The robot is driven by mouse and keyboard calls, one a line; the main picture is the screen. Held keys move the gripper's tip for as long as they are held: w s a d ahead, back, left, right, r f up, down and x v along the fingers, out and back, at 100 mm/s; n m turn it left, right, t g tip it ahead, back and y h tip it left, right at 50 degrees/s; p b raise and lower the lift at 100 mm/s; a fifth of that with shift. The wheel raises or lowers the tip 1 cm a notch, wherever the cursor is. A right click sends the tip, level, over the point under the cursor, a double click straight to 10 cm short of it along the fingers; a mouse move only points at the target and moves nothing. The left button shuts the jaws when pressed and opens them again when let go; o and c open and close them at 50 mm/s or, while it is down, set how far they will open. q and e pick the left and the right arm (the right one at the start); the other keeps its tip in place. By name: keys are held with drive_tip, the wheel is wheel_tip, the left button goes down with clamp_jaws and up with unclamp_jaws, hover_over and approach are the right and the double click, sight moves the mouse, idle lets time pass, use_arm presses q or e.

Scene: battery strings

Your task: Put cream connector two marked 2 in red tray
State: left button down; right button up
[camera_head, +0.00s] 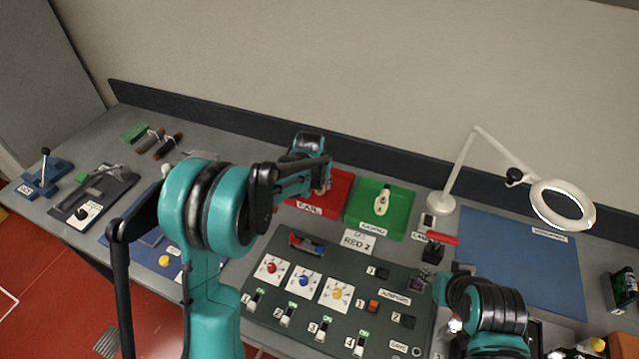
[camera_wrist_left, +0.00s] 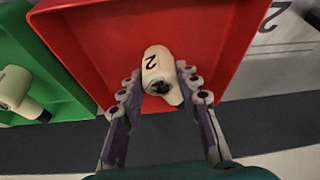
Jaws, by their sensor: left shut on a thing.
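My left gripper (camera_wrist_left: 157,84) is shut on the cream connector marked 2 (camera_wrist_left: 156,64), with a finger on each side of it. In the left wrist view the connector is over the red tray (camera_wrist_left: 90,40); I cannot tell whether it touches the tray floor. In the head view my left arm reaches across to the red tray (camera_head: 338,185), and the left gripper (camera_head: 322,188) partly hides it; the connector is hardly visible there. The right arm is at the lower right, and its gripper (camera_head: 455,326) is too unclear to read.
The green tray (camera_head: 402,224) stands beside the red tray with another cream connector (camera_head: 381,203) in it. A dark panel (camera_head: 300,327) with switches and coloured knobs lies in front. A magnifier lamp (camera_head: 562,204) stands over a blue mat (camera_head: 500,250) at right.

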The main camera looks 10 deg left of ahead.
use_arm(q)
drive_tip(key=c, duration=1.1)
unclamp_jaws()
drive_tip(key=shift+f, duration=0.1)
